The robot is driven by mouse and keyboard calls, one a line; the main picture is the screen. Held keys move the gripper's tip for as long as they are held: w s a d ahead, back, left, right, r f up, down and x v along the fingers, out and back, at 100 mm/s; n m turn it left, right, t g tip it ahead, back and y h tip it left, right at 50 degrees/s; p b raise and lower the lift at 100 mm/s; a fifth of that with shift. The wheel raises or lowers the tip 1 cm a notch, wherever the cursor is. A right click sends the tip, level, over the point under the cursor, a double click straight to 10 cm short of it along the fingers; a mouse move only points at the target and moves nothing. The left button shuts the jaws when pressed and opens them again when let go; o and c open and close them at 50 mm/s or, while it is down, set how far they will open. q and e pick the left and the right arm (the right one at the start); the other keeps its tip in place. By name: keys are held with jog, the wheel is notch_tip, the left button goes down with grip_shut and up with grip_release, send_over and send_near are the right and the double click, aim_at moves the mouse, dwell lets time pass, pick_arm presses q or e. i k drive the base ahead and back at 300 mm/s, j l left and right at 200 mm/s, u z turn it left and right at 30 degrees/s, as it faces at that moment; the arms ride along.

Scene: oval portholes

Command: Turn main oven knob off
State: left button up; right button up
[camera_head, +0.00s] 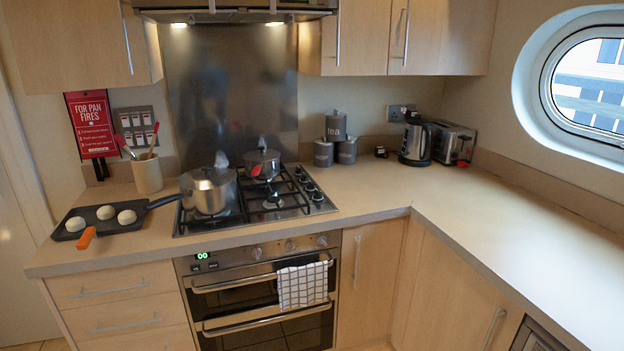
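The oven (262,295) is built in under the counter, with a metal control panel on top. The panel has a green lit display (203,256) at its left and a row of knobs to the right of it: a left knob (257,253), a middle knob (290,246) and a right knob (322,241). Which is the main oven knob, and how each is turned, is too small to tell. A checked towel (302,285) hangs on the upper oven door handle. Neither of my grippers shows in the head view.
A gas hob (272,205) above the oven holds a large pot (209,190) and a smaller pot (262,162). A griddle pan (103,219) with round white pieces lies at the left, near the counter edge. The right counter (500,225) is clear.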

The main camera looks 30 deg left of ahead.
aim_at(322, 240)
jog(key=u, duration=1.35)
